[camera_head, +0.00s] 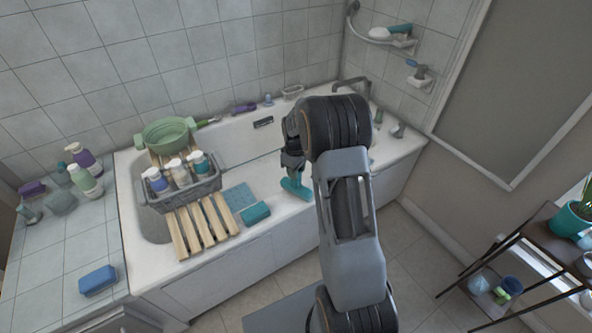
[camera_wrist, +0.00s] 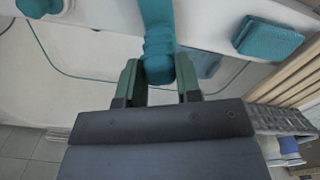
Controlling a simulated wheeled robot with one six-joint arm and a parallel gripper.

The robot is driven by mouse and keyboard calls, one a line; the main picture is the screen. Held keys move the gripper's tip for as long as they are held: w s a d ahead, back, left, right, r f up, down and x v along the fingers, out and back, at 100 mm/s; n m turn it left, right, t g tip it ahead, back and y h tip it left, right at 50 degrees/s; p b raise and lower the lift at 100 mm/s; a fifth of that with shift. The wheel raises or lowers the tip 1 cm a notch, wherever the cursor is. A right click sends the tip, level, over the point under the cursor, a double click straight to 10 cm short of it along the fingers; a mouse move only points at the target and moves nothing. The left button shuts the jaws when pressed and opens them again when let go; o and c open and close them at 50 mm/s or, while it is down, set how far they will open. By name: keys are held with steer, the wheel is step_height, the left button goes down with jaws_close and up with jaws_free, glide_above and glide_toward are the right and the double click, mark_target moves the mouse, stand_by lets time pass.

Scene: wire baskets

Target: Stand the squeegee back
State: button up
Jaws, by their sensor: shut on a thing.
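The teal squeegee (camera_head: 297,188) shows at the front rim of the bathtub in the head view, its wide end down and its handle running up to my gripper (camera_head: 292,158). In the wrist view the teal handle (camera_wrist: 157,30) comes down between the two fingers of my gripper (camera_wrist: 158,78), which are shut on it. My arm covers part of the tub to the right. I cannot tell whether the squeegee's wide end touches the rim.
A slatted wooden rack (camera_head: 203,226) bridges the tub at left, with a grey basket (camera_head: 187,194) of bottles on it. A teal sponge (camera_head: 255,213) lies on the front rim. A green basin (camera_head: 166,134) stands behind. A dark shelf (camera_head: 535,245) is at right.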

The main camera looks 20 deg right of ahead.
steer(key=o, duration=0.9)
steer(key=shift+r, duration=0.25)
steer(key=shift+r+p, duration=3)
steer(key=shift+r, duration=0.8)
steer(key=shift+r, duration=0.1)
step_height(320, 180, up, 14)
steer(key=shift+w+a+f+p, duration=0.1)
steer(key=shift+f+p, duration=0.1)
steer(key=shift+p, duration=0.55)
